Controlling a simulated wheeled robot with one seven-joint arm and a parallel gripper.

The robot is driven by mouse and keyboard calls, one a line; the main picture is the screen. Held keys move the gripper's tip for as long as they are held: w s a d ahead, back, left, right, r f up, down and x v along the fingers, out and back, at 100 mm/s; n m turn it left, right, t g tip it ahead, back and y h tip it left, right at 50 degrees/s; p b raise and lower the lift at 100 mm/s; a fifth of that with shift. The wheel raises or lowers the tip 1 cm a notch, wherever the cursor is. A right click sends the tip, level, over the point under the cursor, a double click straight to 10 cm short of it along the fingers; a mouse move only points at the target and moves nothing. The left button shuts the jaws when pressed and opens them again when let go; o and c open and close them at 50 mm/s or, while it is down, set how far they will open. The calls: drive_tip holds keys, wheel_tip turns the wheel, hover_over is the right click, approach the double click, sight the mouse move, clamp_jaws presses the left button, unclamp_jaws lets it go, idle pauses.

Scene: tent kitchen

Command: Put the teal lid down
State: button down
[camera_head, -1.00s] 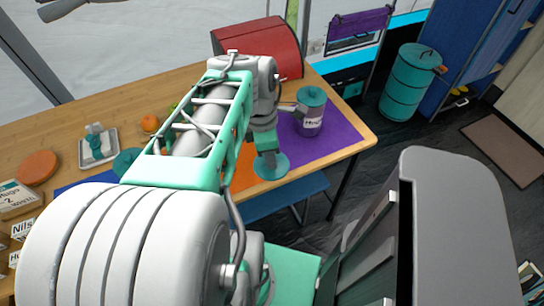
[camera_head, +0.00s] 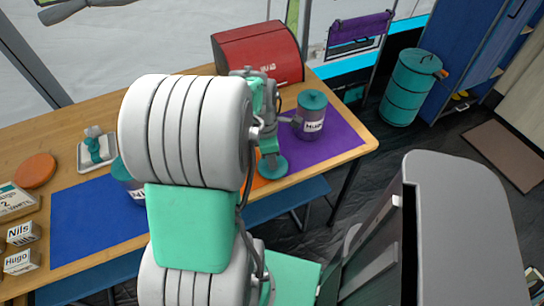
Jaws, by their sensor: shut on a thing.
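The teal lid (camera_head: 275,168) is a flat disc under my gripper (camera_head: 270,150), which is shut on it. It shows over the table's front edge by the orange mat (camera_head: 258,183); I cannot tell whether it touches anything below. A grey jar labelled Hugo (camera_head: 311,127), with its own teal lid (camera_head: 313,101) on top, stands upright on the purple mat (camera_head: 342,137) right of my gripper. Another teal-topped jar (camera_head: 126,178) stands on the blue mat (camera_head: 90,225), partly hidden by my arm. My arm hides most of the orange mat.
A red bread bin (camera_head: 258,55) stands at the back of the wooden table (camera_head: 85,115). A small tray (camera_head: 85,158), an orange disc (camera_head: 36,170) and name boxes (camera_head: 22,262) are at the left. A blue bench (camera_head: 300,195) lies along the front. The right part of the purple mat is clear.

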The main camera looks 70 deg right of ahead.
drive_tip(key=c, duration=1.3)
unclamp_jaws()
